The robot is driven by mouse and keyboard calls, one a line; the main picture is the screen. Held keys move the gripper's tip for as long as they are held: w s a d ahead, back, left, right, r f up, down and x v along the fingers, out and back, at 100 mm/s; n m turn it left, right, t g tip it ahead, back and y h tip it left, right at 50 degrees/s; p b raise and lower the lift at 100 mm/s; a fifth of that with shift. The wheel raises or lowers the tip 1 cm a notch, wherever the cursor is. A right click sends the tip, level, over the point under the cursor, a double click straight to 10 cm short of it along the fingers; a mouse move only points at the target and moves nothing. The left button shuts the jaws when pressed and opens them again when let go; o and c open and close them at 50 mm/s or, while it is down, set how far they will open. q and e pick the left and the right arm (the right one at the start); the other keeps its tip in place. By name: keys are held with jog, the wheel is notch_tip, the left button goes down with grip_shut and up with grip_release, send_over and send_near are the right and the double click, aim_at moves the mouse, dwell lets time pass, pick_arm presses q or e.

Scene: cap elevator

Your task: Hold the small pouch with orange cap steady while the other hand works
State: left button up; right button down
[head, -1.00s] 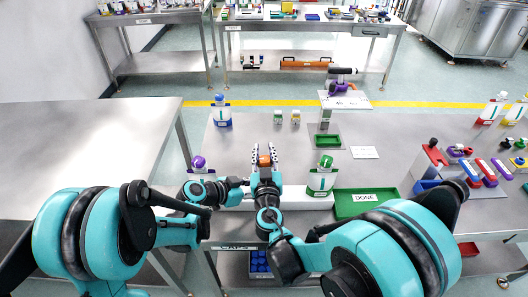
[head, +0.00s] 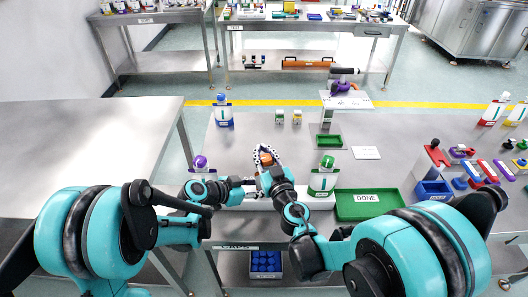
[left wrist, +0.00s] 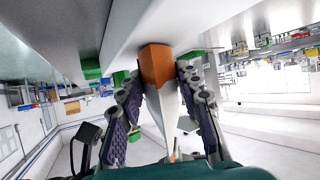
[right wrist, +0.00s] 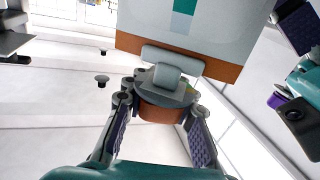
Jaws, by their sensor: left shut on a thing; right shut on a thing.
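The small pouch is mostly hidden in the head view; its orange cap (head: 266,160) shows between the fingers of my right gripper (head: 265,152). In the right wrist view the white pouch (right wrist: 200,25) has a teal stripe and a brown-orange band, and the orange cap (right wrist: 160,112) sits between the right fingers, which are shut on it. My left gripper (head: 252,187) comes in from the left, below the right one. In the left wrist view its fingers are shut on the pouch (left wrist: 168,112), one on each side, with the brown-orange end between them.
A purple-capped pouch (head: 200,163) stands to the left and a green-capped pouch (head: 323,178) to the right. A blue-capped pouch (head: 222,110) stands farther back. A green DONE tray (head: 365,213) lies at the right, near a small blue bin (head: 432,191).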

jog(key=shift+s+a+f+n+y, duration=0.1)
jog(key=shift+a+f+n+y, duration=0.1)
jog(key=shift+n+y, duration=0.2)
jog(key=c, duration=1.2)
grip_release()
jog(key=shift+d, duration=0.1)
jog(key=shift+o, duration=0.2)
jog(key=shift+s, duration=0.1)
jog(key=v, duration=1.1)
jog(key=shift+s+d+r, duration=0.2)
jog(key=shift+s+d, duration=0.05)
jog(key=shift+s, duration=0.05)
